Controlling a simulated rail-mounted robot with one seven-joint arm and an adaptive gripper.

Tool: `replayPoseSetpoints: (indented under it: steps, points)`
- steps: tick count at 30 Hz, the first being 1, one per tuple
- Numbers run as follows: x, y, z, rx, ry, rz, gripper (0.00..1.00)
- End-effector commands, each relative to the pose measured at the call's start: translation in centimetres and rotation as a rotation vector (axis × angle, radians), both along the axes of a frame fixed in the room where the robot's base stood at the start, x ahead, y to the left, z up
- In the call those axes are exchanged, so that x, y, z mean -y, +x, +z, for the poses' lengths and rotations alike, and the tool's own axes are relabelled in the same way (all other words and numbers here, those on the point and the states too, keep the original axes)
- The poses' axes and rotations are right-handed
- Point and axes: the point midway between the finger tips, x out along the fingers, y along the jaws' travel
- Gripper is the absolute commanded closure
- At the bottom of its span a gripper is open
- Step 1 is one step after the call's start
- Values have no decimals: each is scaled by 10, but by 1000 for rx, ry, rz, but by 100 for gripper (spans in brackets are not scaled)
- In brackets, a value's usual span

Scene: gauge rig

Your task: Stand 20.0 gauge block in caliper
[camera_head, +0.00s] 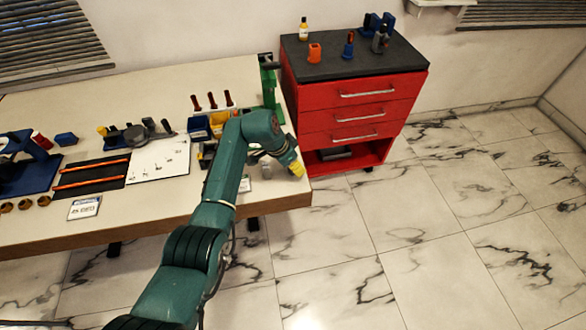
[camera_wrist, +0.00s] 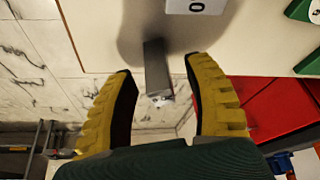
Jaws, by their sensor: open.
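A grey metal block (camera_wrist: 157,66), seemingly the gauge block, shows in the wrist view between my fingers, close to the table edge. I cannot read a size on it or tell whether it stands or lies. My gripper (camera_wrist: 158,68) is open, with one yellow finger on each side of the block and visible gaps. In the head view my gripper (camera_head: 297,169) is at the table's right front corner. I cannot pick out the caliper with certainty in either view.
A white card marked 0 (camera_wrist: 197,5) lies beyond the block. A green stand (camera_head: 268,82) is at the table's back right. A red drawer cabinet (camera_head: 350,105) stands right of the table. Blue and yellow bins (camera_head: 208,126) are left of my arm.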

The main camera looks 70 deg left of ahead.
Motion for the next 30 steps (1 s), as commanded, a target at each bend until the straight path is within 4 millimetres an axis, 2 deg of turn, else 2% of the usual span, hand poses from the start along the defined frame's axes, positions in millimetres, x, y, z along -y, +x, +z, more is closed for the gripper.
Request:
replayPoseSetpoints:
  steps: [4,12,26,30]
  points:
    - [0,0,1,0,0,0,50]
    - [0,0,1,0,-1,0,100]
    - [0,0,1,-1,-1,0,100]
    - [0,0,15,1,1,-1,100]
